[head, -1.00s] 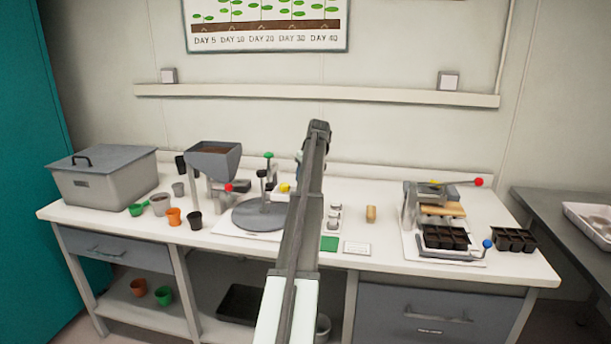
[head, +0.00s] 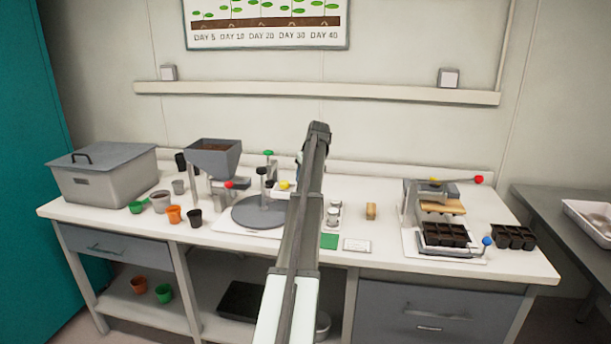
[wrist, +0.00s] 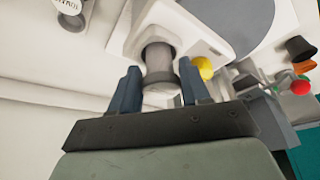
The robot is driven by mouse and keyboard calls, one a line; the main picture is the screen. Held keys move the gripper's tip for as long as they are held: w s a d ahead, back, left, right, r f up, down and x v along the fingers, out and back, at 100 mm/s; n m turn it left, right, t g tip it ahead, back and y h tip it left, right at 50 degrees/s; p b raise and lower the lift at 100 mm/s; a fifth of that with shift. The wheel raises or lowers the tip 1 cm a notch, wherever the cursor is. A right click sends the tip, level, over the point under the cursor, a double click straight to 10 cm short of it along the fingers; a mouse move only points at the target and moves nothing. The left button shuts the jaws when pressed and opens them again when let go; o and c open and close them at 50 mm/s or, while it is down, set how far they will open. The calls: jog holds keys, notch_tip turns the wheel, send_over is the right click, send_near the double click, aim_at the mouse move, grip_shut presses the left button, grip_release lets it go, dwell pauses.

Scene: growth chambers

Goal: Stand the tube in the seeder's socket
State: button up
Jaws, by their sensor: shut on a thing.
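The tube (wrist: 158,62), a grey cylinder with a darker collar, is between the two blue fingers of my gripper (wrist: 160,76) in the wrist view. My gripper is shut on it. The tube's far end is against or just over the white body of the seeder (wrist: 202,38); I cannot tell whether it is in the socket, which is hidden. The seeder's yellow knob (wrist: 204,67) is just right of the tube. In the head view the yellow knob (head: 285,185) shows left of my arm, which hides my gripper and the tube.
The grey turntable disc (head: 258,212) and soil hopper (head: 213,157) stand to the left. A press (head: 440,215) with black cell trays is further right.

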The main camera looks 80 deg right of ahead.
jog(key=shift+f, duration=0.15)
jog(key=o, duration=1.1)
jog(key=shift+r, duration=4.25)
